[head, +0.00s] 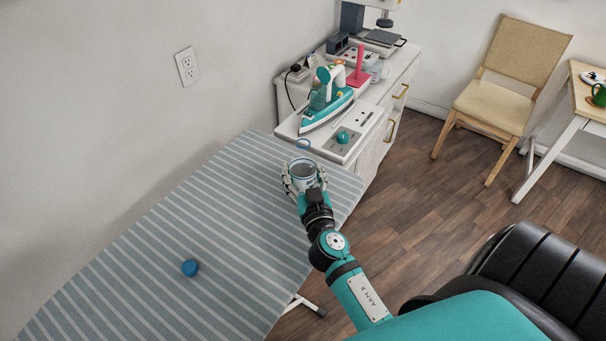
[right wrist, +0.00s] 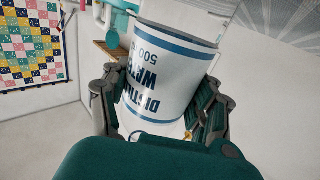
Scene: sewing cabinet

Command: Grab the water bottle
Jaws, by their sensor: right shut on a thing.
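The water bottle (right wrist: 165,85) is white with blue bands and blue lettering that includes "WATER" and "500". In the right wrist view it fills the middle, tilted and upside down in the picture, between the two fingers of my right gripper (right wrist: 160,105). In the head view the bottle (head: 303,170) shows at the far end of the striped ironing board, with the fingers of my right gripper (head: 304,180) around it. The gripper is shut on it. The head view does not show clearly whether the bottle touches the board. My left gripper is in neither view.
A chair (head: 497,95) and a wooden table (head: 585,100) stand at right; the floor between is clear.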

